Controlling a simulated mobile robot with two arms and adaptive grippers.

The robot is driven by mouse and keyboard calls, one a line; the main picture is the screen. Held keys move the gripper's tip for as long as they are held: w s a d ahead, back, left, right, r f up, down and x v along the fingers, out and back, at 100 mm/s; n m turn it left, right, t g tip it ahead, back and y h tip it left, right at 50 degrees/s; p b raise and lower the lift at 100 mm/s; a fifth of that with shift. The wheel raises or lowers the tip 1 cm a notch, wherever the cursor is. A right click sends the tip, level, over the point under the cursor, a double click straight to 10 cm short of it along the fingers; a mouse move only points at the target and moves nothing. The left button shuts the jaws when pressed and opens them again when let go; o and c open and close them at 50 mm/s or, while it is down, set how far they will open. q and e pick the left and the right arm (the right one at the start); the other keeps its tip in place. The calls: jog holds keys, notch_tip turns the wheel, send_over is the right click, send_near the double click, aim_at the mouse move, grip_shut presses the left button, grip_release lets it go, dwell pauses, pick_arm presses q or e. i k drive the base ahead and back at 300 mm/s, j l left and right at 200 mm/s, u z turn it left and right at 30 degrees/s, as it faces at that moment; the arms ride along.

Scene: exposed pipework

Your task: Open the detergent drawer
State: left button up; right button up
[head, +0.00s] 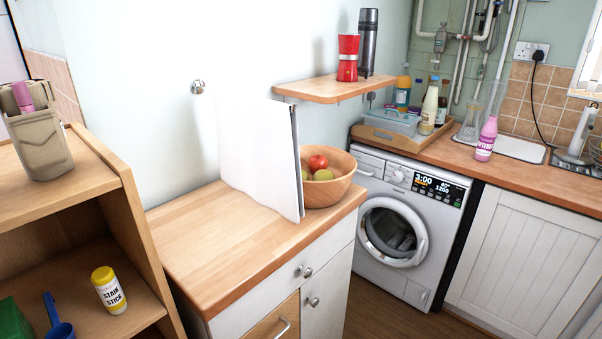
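The washing machine (408,230) stands under the wooden worktop, right of the centre of the head view. Its detergent drawer (370,163) is at the upper left of its front and looks closed, flush with the front. The round door (393,232) below is shut. The lit display panel (437,188) is right of the drawer. Neither of my grippers is in view.
A wooden-topped cabinet (190,247) stands in front and to the left of the machine, with a fruit bowl (340,190) and an upright white panel (257,158) on it. A wall shelf (330,88) juts out above. Floor (378,310) shows before the machine.

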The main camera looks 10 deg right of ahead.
aim_at(369, 164)
jog(key=i+l+u, duration=0.35)
jog(key=l+u, duration=0.35)
jog(key=i+l+u, duration=0.2)
jog(key=u, duration=0.15)
jog(key=l, duration=0.1)
